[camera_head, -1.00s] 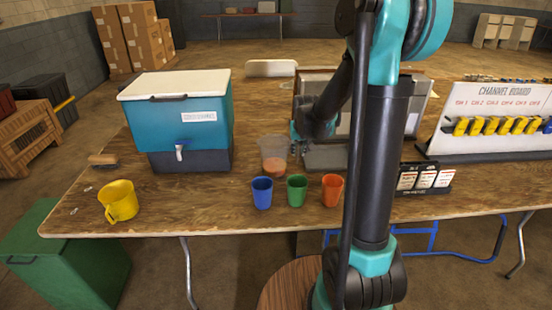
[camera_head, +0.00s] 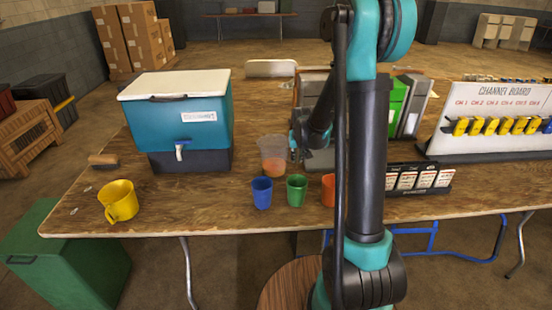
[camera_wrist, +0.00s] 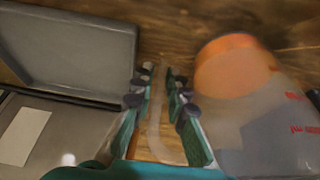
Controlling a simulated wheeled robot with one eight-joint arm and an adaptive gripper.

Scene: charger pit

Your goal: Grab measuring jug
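The measuring jug (camera_head: 270,146) is clear with an orange content and stands upright on the wooden table, right of the cooler. In the wrist view the jug (camera_wrist: 235,68) fills the right side, with red markings on its wall. My gripper (camera_wrist: 160,75) points down beside it. Its two fingers are apart, and a pale, translucent curved strip, seemingly the jug's handle (camera_wrist: 155,130), shows between them. I cannot see either finger pressing on it. In the head view my gripper (camera_head: 293,150) is at the jug's right side, partly hidden by my arm.
A teal cooler (camera_head: 185,118) stands left of the jug. Blue (camera_head: 262,193), green (camera_head: 297,191) and orange (camera_head: 328,190) cups stand in front. A yellow mug (camera_head: 120,201) is at the left. A grey open case (camera_wrist: 75,45) lies close left of my gripper.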

